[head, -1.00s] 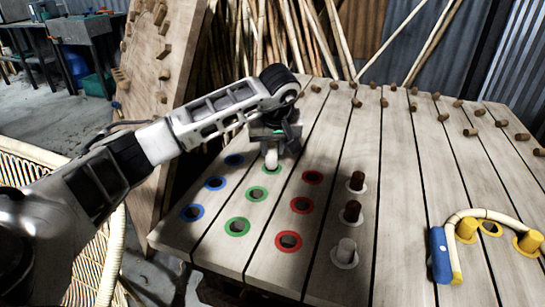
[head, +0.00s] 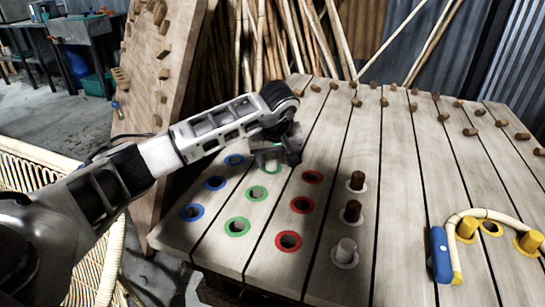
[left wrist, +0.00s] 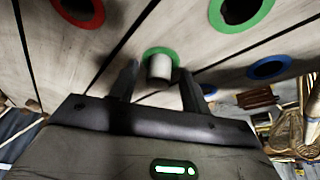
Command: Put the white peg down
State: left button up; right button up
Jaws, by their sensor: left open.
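The white peg (left wrist: 159,70) stands in the far green-ringed hole (left wrist: 162,53) in the left wrist view. My left gripper (left wrist: 158,85) is open, with one finger on each side of the peg. How deep the peg sits is not clear. My right gripper is not in view.
The slatted board (head: 410,200) has blue, green and red ringed holes beside the gripper. A bent rattan piece (head: 480,213) with a blue-handled tool (head: 440,255) and yellow pegs is farther right. A pegged wooden panel (head: 160,60) leans behind my left arm.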

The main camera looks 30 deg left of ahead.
pick_arm(q)
jog(key=v, duration=1.2)
jog(key=shift+p, duration=0.35)
